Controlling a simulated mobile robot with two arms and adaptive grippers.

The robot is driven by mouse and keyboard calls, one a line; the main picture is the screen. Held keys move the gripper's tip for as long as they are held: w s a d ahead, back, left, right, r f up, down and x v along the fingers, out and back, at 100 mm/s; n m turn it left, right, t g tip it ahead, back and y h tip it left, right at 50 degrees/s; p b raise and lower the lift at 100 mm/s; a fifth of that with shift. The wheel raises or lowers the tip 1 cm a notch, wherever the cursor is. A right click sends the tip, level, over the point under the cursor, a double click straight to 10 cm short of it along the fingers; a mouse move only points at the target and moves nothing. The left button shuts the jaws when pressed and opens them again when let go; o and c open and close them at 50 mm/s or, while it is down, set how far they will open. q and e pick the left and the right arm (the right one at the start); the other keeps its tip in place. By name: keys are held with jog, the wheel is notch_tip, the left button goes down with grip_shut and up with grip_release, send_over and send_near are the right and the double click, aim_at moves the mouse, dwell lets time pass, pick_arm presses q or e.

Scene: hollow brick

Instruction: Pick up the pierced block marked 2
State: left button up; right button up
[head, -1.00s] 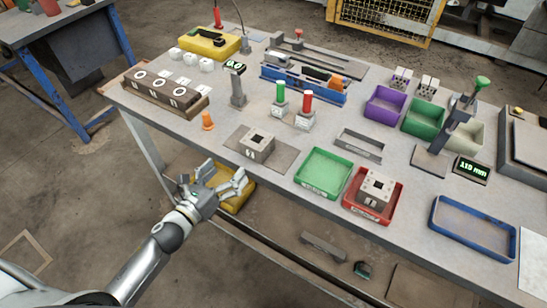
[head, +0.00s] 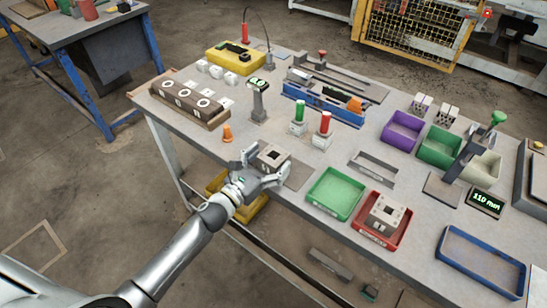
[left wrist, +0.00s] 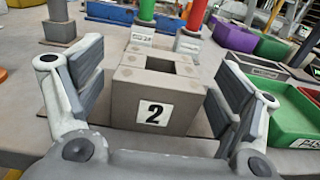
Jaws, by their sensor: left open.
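The pierced block marked 2 (left wrist: 158,94) is a grey hollow block with a square hole in its top. In the left wrist view its black "2" label faces me, and it stands upright between my two fingers. In the head view the block (head: 273,156) sits on a dark grey mat (head: 297,174) near the table's front edge. My left gripper (head: 264,169) is open, with a finger on either side of the block; it also shows in the left wrist view (left wrist: 156,100). A gap shows at the left finger; contact at the right one is unclear. My right gripper is not in view.
A green tray (head: 335,194) lies to the right, then a red tray (head: 367,237) holding another pierced block (head: 387,212). An orange cone (head: 227,133) stands to the left. Green (head: 299,112) and red (head: 325,124) posts stand behind.

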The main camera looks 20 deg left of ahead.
pick_arm(q)
jog(key=shift+x, duration=1.1)
jog(key=shift+s, duration=0.1)
jog(key=c, duration=1.3)
jog(key=shift+c, duration=0.2)
